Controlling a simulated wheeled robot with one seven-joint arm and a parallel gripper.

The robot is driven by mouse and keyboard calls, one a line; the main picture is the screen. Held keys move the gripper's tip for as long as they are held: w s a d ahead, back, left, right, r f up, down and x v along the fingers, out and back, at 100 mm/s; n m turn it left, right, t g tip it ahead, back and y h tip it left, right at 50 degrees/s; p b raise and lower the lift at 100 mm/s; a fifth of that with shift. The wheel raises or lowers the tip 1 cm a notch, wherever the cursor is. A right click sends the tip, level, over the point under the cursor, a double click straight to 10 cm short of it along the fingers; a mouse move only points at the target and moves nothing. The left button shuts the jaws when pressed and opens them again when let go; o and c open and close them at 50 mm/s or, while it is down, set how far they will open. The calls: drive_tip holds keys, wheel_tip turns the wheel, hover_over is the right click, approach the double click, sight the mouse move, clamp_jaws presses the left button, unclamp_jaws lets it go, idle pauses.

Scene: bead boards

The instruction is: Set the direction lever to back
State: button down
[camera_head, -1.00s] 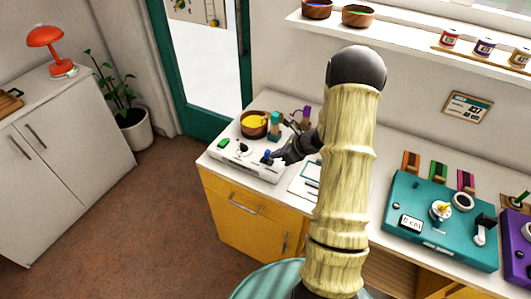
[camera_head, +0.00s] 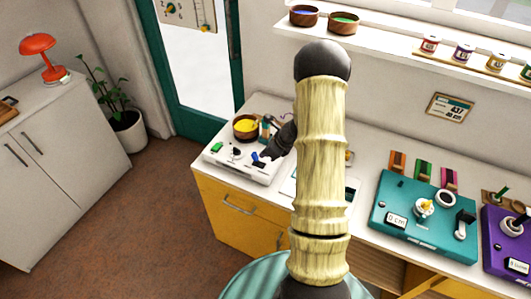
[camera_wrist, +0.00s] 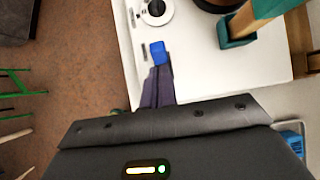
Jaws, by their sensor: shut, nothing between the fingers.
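The white control board (camera_head: 232,169) stands on the left end of the counter. It carries a blue-tipped lever (camera_head: 255,156), which leans left in the head view. The wrist view shows its blue tip (camera_wrist: 157,52) straight ahead of my fingers. I see no readable label, so I cannot tell for sure that this is the direction lever. My gripper (camera_wrist: 158,76) is shut and empty, with its fingertips right at the blue tip; contact is unclear. In the head view my gripper (camera_head: 266,157) is just right of the lever, and my arm hides part of the board's right side.
A black knob (camera_head: 236,153) and a green piece (camera_head: 218,148) sit left of the lever. A wooden bowl with yellow beads (camera_head: 246,126) and a teal-based post (camera_wrist: 237,30) stand behind. A teal machine (camera_head: 400,220) is farther right on the counter.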

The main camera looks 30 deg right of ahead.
drive_tip(key=shift+r, duration=0.1)
idle(0.3)
drive_tip(key=shift+s+d+r, duration=0.35)
drive_tip(key=shift+d+r, duration=0.05)
drive_tip(key=shift+d, duration=0.05)
drive_tip(key=v, duration=1.1)
drive_tip(key=shift+a+r, duration=0.25)
drive_tip(key=shift+r, duration=0.25)
